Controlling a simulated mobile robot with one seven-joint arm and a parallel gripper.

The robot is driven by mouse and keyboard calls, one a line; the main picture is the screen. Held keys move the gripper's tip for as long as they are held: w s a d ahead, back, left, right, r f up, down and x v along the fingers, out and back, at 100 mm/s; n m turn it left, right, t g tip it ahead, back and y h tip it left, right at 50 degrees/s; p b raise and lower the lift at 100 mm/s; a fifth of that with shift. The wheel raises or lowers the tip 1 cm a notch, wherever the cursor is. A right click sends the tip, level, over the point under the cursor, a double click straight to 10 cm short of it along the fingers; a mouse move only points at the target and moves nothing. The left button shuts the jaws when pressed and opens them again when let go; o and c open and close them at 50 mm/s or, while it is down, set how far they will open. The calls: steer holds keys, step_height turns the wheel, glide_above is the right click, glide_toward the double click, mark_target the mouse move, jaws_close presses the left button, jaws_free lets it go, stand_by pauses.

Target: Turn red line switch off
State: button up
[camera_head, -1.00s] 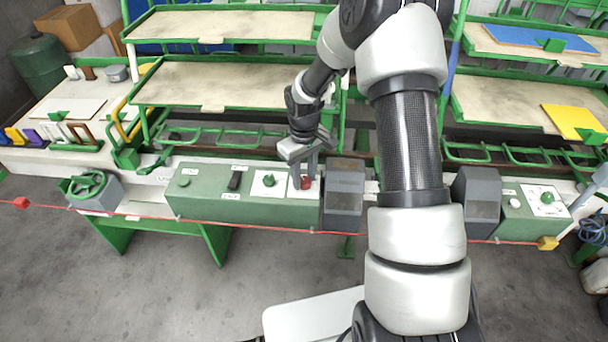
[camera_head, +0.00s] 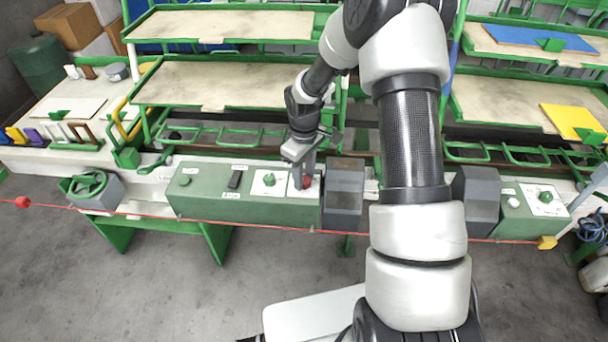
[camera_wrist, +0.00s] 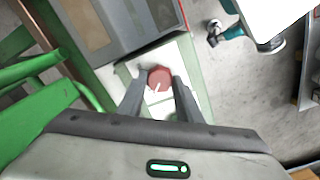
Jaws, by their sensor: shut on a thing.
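The red rotary switch (camera_wrist: 160,78) sits on a white plate (camera_wrist: 132,70) at the right end of the green control box. In the head view the red switch (camera_head: 307,182) is partly hidden by my gripper (camera_head: 301,180). In the wrist view my gripper (camera_wrist: 158,88) has one finger on each side of the red knob, shut on it. A white pointer mark shows on the knob. The lettering on the plate is too small to read.
The green control box (camera_head: 215,204) also carries a green knob (camera_head: 269,180) and a black switch (camera_head: 234,180). A grey box (camera_head: 344,190) stands close to the right of the red switch. A red line (camera_head: 150,217) runs along the front. Shelves (camera_head: 215,85) rise behind.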

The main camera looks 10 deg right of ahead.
steer(key=o, duration=1)
steer(key=shift+o, duration=0.2)
steer(key=shift+r, duration=0.1)
step_height(320, 180, up, 17)
steer(key=p, duration=0.1)
steer(key=shift+r, duration=0.15)
